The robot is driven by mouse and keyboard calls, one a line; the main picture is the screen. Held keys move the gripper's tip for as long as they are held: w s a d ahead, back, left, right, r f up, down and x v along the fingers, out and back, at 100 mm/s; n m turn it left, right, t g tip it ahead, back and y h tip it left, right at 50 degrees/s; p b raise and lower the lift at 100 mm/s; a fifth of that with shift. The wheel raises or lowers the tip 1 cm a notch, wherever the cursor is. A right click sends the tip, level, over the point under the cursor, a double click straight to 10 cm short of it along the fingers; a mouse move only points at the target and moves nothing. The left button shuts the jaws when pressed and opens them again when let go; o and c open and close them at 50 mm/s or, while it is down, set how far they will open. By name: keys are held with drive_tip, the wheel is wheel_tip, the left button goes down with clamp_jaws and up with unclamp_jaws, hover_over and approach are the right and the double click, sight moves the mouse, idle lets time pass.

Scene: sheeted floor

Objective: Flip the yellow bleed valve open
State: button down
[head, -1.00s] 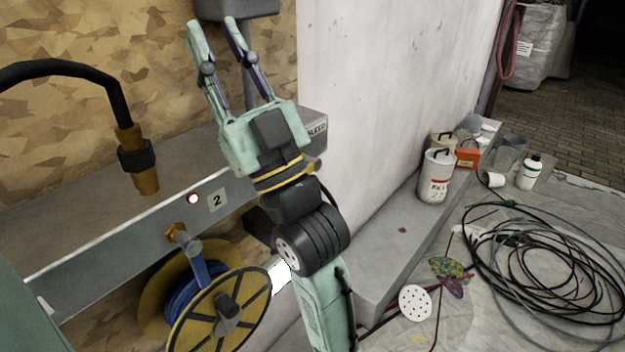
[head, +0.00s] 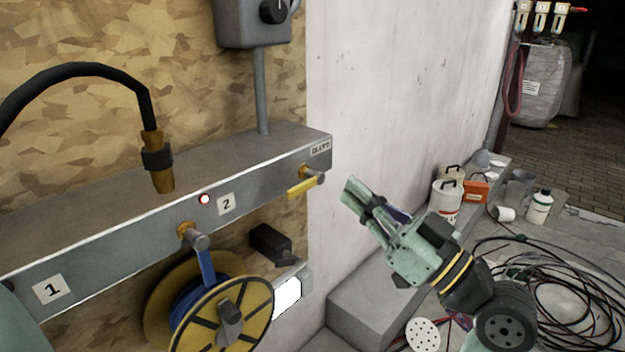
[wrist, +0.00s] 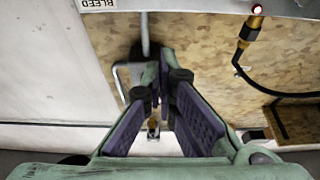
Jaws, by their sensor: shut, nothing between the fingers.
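The bleed valve (head: 303,186) has a yellow lever on a brass fitting. It is on the front face of the grey metal manifold, near its right end, below the BLEED label. The lever points left and slightly down, roughly along the face. My gripper (head: 352,192) is to the right of the lever, apart from it in the head view, with its fingers pointing up and left. In the wrist view my gripper (wrist: 158,75) has its fingers converged and holds nothing. I cannot make out the lever in the wrist view; the BLEED label (wrist: 97,4) shows upside down at the top.
The manifold (head: 130,240) runs along the chipboard wall. A yellow hose reel (head: 225,318) is below, and a grey switch box (head: 245,20) above. Containers (head: 450,195) and coiled cables (head: 560,310) lie at right.

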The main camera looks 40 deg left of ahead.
wheel_tip(320, 180, up, 4)
drive_tip(key=p, duration=0.4)
hover_over(311, 181)
drive_tip(key=s+d, duration=0.2)
drive_tip(key=shift+s+f, duration=0.15)
drive_tip(key=shift+f, duration=2.15)
drive_tip(key=shift+f+b, duration=0.15)
drive_tip(key=shift+b, duration=0.25)
drive_tip(key=shift+f+n+b, duration=0.15)
drive_tip(key=shift+n+b, duration=0.15)
drive_tip(key=shift+b, duration=0.05)
drive_tip(key=shift+g, duration=0.3)
